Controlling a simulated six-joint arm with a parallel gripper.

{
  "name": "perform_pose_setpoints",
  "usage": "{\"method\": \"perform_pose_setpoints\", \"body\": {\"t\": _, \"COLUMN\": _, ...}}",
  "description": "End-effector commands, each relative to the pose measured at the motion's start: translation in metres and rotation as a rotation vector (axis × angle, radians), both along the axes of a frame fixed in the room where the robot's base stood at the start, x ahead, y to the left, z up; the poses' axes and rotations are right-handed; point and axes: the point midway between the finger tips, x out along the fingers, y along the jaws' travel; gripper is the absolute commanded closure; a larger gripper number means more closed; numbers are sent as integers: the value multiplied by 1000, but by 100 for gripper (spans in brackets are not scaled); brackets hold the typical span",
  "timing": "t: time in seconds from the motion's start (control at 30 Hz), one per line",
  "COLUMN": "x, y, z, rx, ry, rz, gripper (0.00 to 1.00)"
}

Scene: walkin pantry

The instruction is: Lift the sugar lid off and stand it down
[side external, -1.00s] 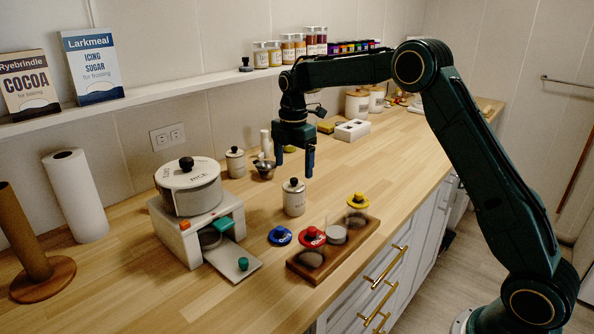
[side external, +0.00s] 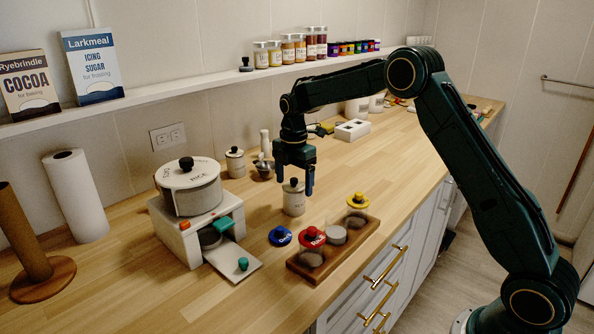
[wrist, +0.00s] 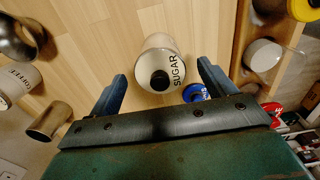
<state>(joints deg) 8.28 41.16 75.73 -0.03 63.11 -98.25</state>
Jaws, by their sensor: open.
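The sugar canister (side external: 293,204) is a pale cylinder standing upright on the wooden counter. Its lid (side external: 293,188), with a black knob, sits on top. In the wrist view the lid (wrist: 152,53) shows from above, with SUGAR printed beside its black knob (wrist: 160,80). My gripper (side external: 294,182) is open and empty, pointing down over the canister. Its blue fingers are on either side of the knob in the side view. In the wrist view the gripper (wrist: 162,72) also straddles the knob. Whether the fingers touch the lid cannot be told.
A wooden rack (side external: 350,245) with jars stands in front, near a red lid (side external: 312,236), a yellow lid (side external: 357,200) and a blue lid (side external: 280,236). The rice pot (side external: 190,192) stands on a white unit to the left. Another canister (side external: 235,163) stands behind. Bare counter lies between.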

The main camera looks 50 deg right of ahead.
Motion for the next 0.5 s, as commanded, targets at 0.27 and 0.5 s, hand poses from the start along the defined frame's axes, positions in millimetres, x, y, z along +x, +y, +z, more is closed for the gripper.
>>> {"method": "perform_pose_setpoints", "body": {"t": 0.27, "x": 0, "y": 0, "z": 0, "rx": 0, "ry": 0, "rz": 0, "gripper": 33}}
{"method": "perform_pose_setpoints", "body": {"t": 0.5, "x": 0, "y": 0, "z": 0, "rx": 0, "ry": 0, "rz": 0, "gripper": 65}}
